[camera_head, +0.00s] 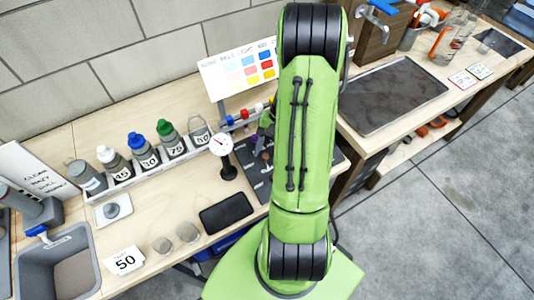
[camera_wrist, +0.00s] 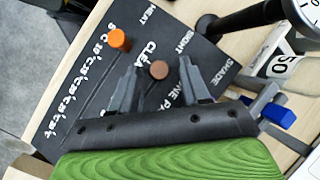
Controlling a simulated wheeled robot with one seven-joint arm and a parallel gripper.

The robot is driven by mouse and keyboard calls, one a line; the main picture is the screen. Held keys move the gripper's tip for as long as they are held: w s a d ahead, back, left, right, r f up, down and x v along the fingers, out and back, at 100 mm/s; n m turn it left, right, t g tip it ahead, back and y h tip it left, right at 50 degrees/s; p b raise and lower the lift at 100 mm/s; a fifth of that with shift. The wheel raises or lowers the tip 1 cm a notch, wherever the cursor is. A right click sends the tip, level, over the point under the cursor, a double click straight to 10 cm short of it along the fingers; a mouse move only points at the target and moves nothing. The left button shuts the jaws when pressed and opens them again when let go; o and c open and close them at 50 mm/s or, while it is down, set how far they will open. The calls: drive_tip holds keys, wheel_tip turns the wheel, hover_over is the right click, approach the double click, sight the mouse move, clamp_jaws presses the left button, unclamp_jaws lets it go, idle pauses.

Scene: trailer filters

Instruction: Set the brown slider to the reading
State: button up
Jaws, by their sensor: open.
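The brown slider knob (camera_wrist: 159,70) stands on a dark slider panel (camera_wrist: 205,55) in the wrist view. My gripper (camera_wrist: 160,66) is open, with one finger to the left of the brown knob and one to the right. A gap shows on both sides of the knob; contact is not visible. An orange knob (camera_wrist: 119,40) stands up and left of it. A row of scale marks runs along the panel's left side. In the head view my green arm hides much of the panel (camera_head: 253,172). A round white gauge (camera_head: 221,144) stands left of the panel; its reading is too small to tell.
A rack of several bottles (camera_head: 140,170) stands left of the gauge. A black pad (camera_head: 226,212) lies in front. A blue-tipped part (camera_wrist: 281,116) is close to my gripper's right side.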

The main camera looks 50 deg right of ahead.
drive_tip(key=shift+a+f, duration=0.15)
drive_tip(key=shift+f, duration=0.15)
drive_tip(key=shift+c, duration=0.4)
clamp_jaws()
drive_tip(key=shift+r, duration=0.1)
drive_tip(key=d, duration=0.1)
drive_tip(key=s+d+p, duration=0.1)
drive_tip(key=d, duration=0.1)
drive_tip(key=d+p, duration=0.1)
drive_tip(key=d, duration=0.1)
drive_tip(key=shift+s+d, duration=0.25)
drive_tip(key=shift+s, duration=0.05)
drive_tip(key=shift+o, duration=0.4)
unclamp_jaws()
